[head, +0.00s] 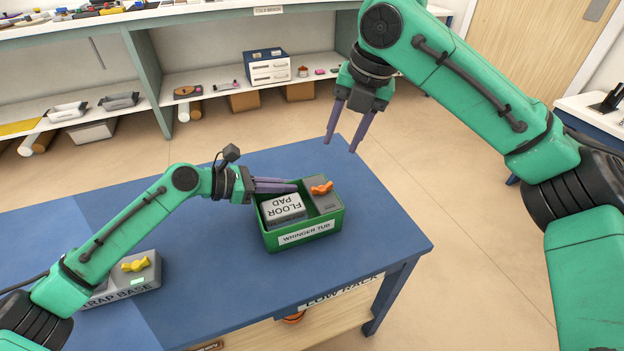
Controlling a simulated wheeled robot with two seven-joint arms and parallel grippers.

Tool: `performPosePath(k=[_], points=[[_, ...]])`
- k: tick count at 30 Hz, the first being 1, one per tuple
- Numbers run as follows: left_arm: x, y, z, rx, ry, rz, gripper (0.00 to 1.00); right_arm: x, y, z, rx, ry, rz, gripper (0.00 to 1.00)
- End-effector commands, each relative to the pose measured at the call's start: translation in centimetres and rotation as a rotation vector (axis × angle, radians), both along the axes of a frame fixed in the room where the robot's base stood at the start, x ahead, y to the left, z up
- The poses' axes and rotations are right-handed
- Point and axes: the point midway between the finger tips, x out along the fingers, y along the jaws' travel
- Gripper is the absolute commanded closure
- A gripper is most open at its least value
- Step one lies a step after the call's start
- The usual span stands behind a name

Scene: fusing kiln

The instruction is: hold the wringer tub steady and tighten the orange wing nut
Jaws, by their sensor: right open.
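The green wringer tub (272,241) stands on the blue table with its label facing the front. Inside it are a grey block marked FLOOR PAD (284,208) on the left and a darker grey block (324,202) on the right. The orange wing nut (321,188) sits on top of the darker block. My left gripper (296,186) is at the tub's back left rim, fingers pointing right; whether they close on the rim is unclear. My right gripper (341,147) is open and empty, fingers pointing down, above and behind the tub, apart from the nut.
A grey strap base (146,277) with a yellow wing nut (135,265) lies at the table's left, partly behind my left arm. The blue tabletop (385,235) is clear right of the tub. A low rack (340,297) is underneath. Loaded shelves stand at the back.

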Motion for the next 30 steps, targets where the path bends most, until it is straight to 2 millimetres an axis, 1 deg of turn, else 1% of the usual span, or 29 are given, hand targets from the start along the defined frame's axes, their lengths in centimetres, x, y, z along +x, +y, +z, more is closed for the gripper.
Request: performPosePath(k=[1,3,6,9,11,14,17,21,24,27,30], points=[[0.0,0.0,0.1,-0.001,0.000,0.000,1.00,0.7,-0.3,0.2,0.053,0.091,-0.169,0.55],[0.0,0.0,0.0,-0.001,-0.001,0.001,1.00,1.4,-0.7,0.4,0.115,0.233,-0.420,0.55],[0.0,0.0,0.0,-0.001,-0.001,0.001,1.00,1.8,-1.1,0.4,0.164,0.408,-0.696,0.55],[0.0,0.0,0.0,-0.001,-0.001,0.001,1.00,1.9,-1.3,0.3,0.179,0.512,-0.848,0.55],[0.0,0.0,0.0,-0.001,-0.001,0.001,1.00,1.9,-1.3,0.0,0.180,0.537,-0.887,0.55],[0.0,0.0,0.0,-0.001,-0.001,0.001,1.00,1.7,-1.0,-1.1,0.177,0.544,-0.896,0.55],[0.0,0.0,0.0,-0.001,0.000,0.000,1.00,1.4,-0.3,-3.1,0.177,0.543,-0.893,0.55],[0.0,0.0,0.0,-0.001,0.000,0.000,1.00,1.0,1.1,-6.5,0.177,0.542,-0.894,0.55],[0.0,0.0,0.0,-0.001,0.000,0.000,1.00,0.7,2.0,-8.6,0.178,0.541,-0.892,0.55],[0.0,0.0,0.0,-0.001,0.000,0.000,1.00,0.6,2.6,-10.0,0.180,0.539,-0.893,0.55],[0.0,0.0,0.0,-0.001,0.000,0.000,1.00,0.5,2.8,-10.7,0.180,0.539,-0.894,0.55]])
